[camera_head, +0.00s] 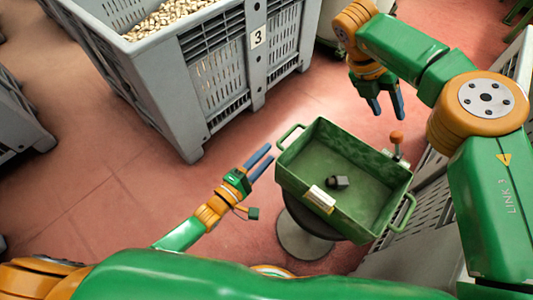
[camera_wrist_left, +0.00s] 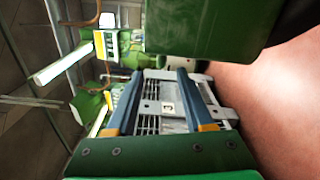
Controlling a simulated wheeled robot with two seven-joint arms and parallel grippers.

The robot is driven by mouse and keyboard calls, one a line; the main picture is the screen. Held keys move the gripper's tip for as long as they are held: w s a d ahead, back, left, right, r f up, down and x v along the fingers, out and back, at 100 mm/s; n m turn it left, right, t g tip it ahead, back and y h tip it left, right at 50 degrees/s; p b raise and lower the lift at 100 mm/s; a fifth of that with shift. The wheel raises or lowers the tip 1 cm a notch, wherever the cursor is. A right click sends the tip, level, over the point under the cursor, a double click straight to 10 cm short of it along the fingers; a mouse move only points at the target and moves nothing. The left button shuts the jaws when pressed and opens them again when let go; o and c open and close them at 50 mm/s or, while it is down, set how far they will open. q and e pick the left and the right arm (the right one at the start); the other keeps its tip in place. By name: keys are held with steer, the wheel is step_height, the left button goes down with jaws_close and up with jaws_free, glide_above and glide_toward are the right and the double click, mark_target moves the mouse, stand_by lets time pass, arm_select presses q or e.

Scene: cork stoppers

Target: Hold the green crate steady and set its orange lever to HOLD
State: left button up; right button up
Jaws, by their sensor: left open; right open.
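The green crate (camera_head: 362,198) stands tilted in the picture on a round stand, with a handle at each end. Its orange lever (camera_head: 397,138) sticks up at the far right side on a pale stem; I cannot read its setting. My left gripper (camera_head: 270,158) is open and empty, just left of the crate's left handle (camera_head: 290,134), apart from it. Its two blue fingers (camera_wrist_left: 160,72) show in the left wrist view with nothing between them. My right gripper (camera_head: 388,112) is open and empty, its fingers pointing down beyond the crate, behind and left of the lever.
A small dark object (camera_head: 337,182) lies inside the crate. The round stand (camera_head: 303,240) is below it. A large grey bin (camera_head: 200,90) marked 3, holding corks (camera_head: 165,17), stands behind left. Another grey bin (camera_head: 20,125) is at far left. Red floor between is clear.

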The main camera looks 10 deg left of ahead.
mark_target(278, 142)
arm_select(q)
steer(key=x, duration=0.6)
steer(key=shift+f, duration=0.1)
jaws_close()
stand_by(1.1)
